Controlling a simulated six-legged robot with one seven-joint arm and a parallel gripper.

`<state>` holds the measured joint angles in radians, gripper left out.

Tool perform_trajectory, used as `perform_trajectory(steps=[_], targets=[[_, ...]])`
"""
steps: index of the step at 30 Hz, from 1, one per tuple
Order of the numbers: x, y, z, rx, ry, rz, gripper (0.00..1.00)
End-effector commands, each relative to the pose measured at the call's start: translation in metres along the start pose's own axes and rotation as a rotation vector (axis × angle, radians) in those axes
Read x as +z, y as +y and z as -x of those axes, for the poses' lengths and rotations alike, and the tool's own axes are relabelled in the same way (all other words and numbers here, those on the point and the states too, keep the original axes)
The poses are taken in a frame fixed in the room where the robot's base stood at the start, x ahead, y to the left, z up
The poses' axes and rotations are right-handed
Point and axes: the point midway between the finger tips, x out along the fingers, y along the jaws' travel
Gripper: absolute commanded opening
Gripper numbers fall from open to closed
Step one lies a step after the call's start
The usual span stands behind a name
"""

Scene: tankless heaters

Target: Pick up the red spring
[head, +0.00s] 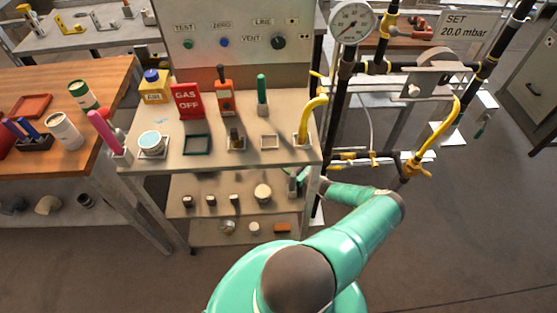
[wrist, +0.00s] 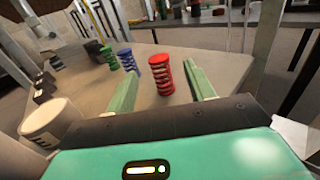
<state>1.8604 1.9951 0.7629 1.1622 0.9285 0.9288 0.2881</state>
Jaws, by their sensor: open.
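The red spring (wrist: 161,76) stands upright on a grey surface in the wrist view, ahead of my gripper (wrist: 159,72). My gripper is open, with one green finger on each side of the spring's line. The spring appears between the fingers near their tips, and I see no contact. A blue spring (wrist: 128,61) and a green spring (wrist: 109,58) stand to its left. In the head view my arm reaches to the right end of the bench, below its top. The gripper's end and the springs are hidden there.
A pale cylinder (wrist: 50,120) stands close at the left in the wrist view. In the head view, the bench top (head: 220,155) above holds a red GAS OFF sign (head: 188,101) and tools. Pipework with a gauge (head: 351,22) stands to the right.

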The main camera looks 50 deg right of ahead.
Motion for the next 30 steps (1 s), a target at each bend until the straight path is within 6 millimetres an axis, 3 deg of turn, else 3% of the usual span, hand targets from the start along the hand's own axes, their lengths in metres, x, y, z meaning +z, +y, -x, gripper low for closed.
perform_trajectory(steps=[8,16,25,26,30], targets=[[0.000,0.002,-0.028,0.002,0.000,0.000,0.53],[0.000,0.001,-0.070,0.002,0.001,0.000,0.53],[0.000,0.001,-0.078,0.001,0.000,0.000,0.53],[0.000,0.001,-0.078,0.001,0.000,0.000,0.51],[0.000,0.001,-0.078,0.001,0.000,0.000,0.24]])
